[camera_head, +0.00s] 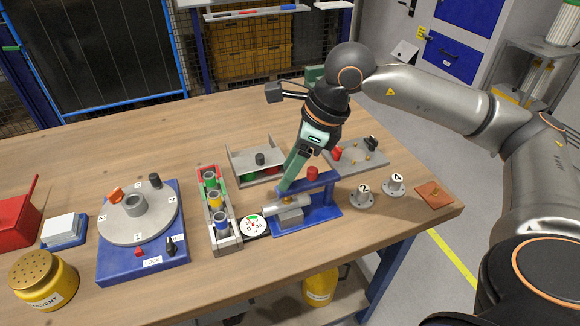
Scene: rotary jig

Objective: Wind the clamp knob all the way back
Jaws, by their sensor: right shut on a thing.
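The blue clamp fixture (325,211) stands near the table's front edge, right of the middle. A red cap (312,173) shows on the fixture's upper blue arm, just right of my fingers. My right gripper (284,188) reaches down from above, tilted, with its long green fingers at the left end of that arm. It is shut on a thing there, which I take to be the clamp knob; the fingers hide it. My left gripper is not in view.
A round dial gauge (252,225) and a rack of coloured cylinders (227,240) stand close left of the fixture. A grey turntable on a blue base (112,268) is farther left. Numbered metal pieces (361,198) stand to the right. Grey trays (240,178) lie behind.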

